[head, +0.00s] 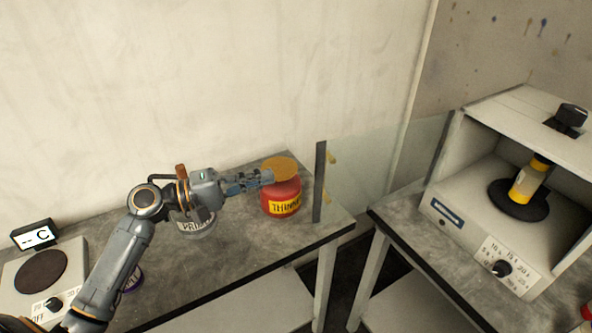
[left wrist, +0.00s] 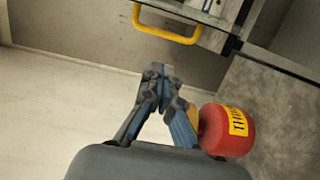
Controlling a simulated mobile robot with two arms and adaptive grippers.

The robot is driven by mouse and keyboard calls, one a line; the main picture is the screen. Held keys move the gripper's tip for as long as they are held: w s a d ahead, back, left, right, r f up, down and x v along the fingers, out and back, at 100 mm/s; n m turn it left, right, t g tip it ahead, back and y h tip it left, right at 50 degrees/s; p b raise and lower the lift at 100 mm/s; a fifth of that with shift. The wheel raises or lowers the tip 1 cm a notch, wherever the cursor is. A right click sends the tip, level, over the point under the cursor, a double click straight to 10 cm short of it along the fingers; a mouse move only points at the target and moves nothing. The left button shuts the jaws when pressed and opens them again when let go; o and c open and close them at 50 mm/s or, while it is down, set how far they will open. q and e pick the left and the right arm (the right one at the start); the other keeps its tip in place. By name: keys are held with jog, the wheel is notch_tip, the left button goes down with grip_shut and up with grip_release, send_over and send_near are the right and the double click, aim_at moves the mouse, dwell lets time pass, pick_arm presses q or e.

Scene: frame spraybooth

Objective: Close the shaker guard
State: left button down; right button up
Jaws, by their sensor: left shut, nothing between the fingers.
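The shaker (head: 505,220) stands on the right bench with its front open, and a yellow bottle (head: 527,182) sits on its black round plate. Its clear guard (head: 385,155) is swung open, reaching left from the shaker's left edge to a dark edge strip (head: 319,182). A yellow handle (head: 331,157) shows by that strip, partly seen through the panel; it is plainer in the left wrist view (left wrist: 165,36). My left gripper (head: 268,178) is shut and empty, left of the strip and above the red can, apart from the handle. In the left wrist view its fingertips (left wrist: 158,72) are together.
A red thinner can (head: 281,197) with an orange-yellow top stands close below my left gripper. A grey primer can (head: 196,222) is partly behind my arm. A hot plate (head: 42,275) stands at left. A gap separates the two benches.

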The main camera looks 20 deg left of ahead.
pick_arm(q)
jog(key=p+x, duration=0.4)
jog(key=x, duration=0.6)
jog(key=shift+s, duration=0.1)
